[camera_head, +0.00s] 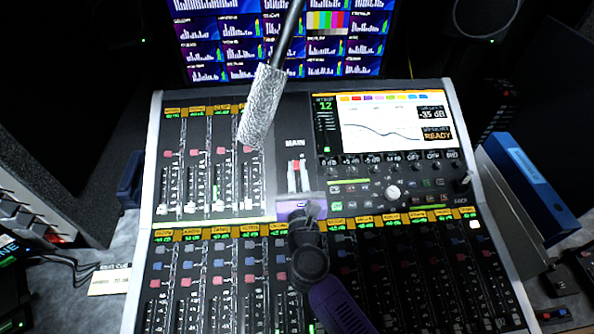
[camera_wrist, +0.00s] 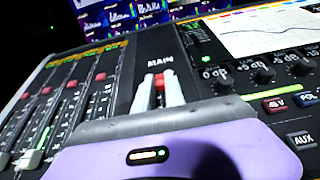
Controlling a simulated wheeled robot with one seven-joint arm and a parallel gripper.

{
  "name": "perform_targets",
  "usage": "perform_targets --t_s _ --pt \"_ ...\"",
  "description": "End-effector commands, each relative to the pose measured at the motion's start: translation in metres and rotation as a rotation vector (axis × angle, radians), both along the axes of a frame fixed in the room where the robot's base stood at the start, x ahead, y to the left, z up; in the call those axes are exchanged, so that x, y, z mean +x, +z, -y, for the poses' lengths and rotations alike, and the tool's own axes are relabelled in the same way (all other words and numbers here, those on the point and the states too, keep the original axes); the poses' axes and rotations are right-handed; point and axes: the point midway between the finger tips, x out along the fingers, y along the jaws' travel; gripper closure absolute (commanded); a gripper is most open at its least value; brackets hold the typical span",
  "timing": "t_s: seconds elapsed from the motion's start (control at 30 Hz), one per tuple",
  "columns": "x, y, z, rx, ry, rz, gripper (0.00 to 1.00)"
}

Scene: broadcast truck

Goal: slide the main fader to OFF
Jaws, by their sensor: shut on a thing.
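The main fader's red cap (camera_head: 296,164) is in the strip under the word MAIN, in the upper middle of the mixing console (camera_head: 152,150). My gripper (camera_head: 298,172) reaches up to it from below, its two pale fingers one on each side of the cap. In the wrist view my gripper (camera_wrist: 159,92) is shut on the red cap (camera_wrist: 160,82), with only part of the cap showing between the fingers. My purple gripper body hides the lower part of the fader's slot. No OFF mark is legible.
A silver-wrapped microphone (camera_head: 263,105) hangs over the upper faders, left of MAIN. The console's screen (camera_head: 390,125) reads -35 dB and READY. Knobs lie right of the fader, and rows of channel faders lie left and below. A blue binder (camera_head: 530,185) stands at right.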

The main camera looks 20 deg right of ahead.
Motion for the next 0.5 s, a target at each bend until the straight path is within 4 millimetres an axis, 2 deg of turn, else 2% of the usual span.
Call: perform_targets --t_s 0.17,0.33,0.5 --pt "-0.003 -0.002 -0.002 0.0 0.002 0.0 1.0" --pt "-0.026 -0.016 -0.01 0.001 0.003 -0.002 1.0" --pt "-0.04 -0.019 -0.014 -0.001 0.002 0.001 1.0"
